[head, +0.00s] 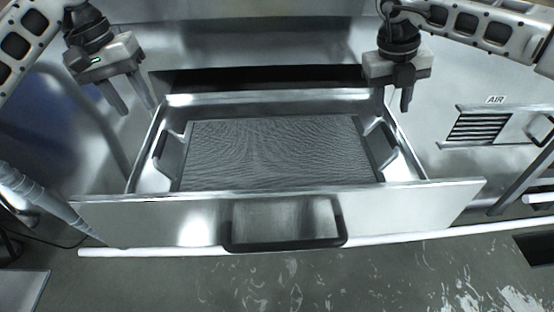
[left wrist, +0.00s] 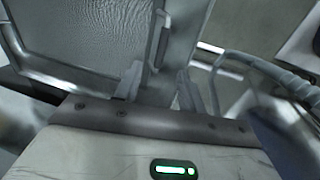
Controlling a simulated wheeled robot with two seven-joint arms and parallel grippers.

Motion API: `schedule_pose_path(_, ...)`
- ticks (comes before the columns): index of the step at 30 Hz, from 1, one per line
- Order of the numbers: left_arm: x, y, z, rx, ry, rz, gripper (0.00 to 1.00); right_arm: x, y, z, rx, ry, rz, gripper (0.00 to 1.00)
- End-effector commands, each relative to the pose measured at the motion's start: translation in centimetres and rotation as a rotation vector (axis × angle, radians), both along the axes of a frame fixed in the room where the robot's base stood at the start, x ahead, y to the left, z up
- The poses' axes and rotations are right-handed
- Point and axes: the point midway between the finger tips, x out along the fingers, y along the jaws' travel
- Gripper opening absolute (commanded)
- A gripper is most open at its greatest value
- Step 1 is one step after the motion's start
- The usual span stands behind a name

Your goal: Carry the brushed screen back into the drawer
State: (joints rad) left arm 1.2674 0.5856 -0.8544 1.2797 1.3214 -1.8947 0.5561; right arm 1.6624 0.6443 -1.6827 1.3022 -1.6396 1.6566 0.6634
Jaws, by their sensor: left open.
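The screen (head: 278,152), a grey panel with a fine rippled surface, lies flat inside the open drawer (head: 165,225). It has a dark handle on its left side (head: 166,155) and another on its right side (head: 381,147). The screen also shows in the left wrist view (left wrist: 85,30). My left gripper (head: 137,110) is open and empty, above the drawer's left side and apart from the screen's handle. My right gripper (head: 406,108) hangs over the drawer's right rear side, apart from the screen; its fingers overlap in view, so its opening is unclear.
The drawer front carries a black bar handle (head: 285,247). Behind the drawer is a dark cabinet opening (head: 265,77). A vent marked AIR (head: 479,127) is on the cabinet at right. A grey hose (head: 45,195) runs along the left. The floor in front is clear.

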Motion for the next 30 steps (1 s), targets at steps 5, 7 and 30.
schedule_pose_path(5, 0.0, 0.0, -0.1, 0.0, 0.0, 0.0, 0.4, 0.1, 0.7, 3.5, 0.001, -0.003, 0.0, 0.37)
schedule_pose_path(7, 0.0, 0.0, -0.1, 0.0, 0.0, 0.0, 0.4, 0.0, 0.9, 4.4, 0.001, -0.001, 0.0, 0.37)
schedule_pose_path(30, 0.0, 0.0, 0.9, 0.0, 0.0, 0.0, 0.4, 0.0, 1.1, 6.7, 0.0, 0.0, 0.0, 0.37)
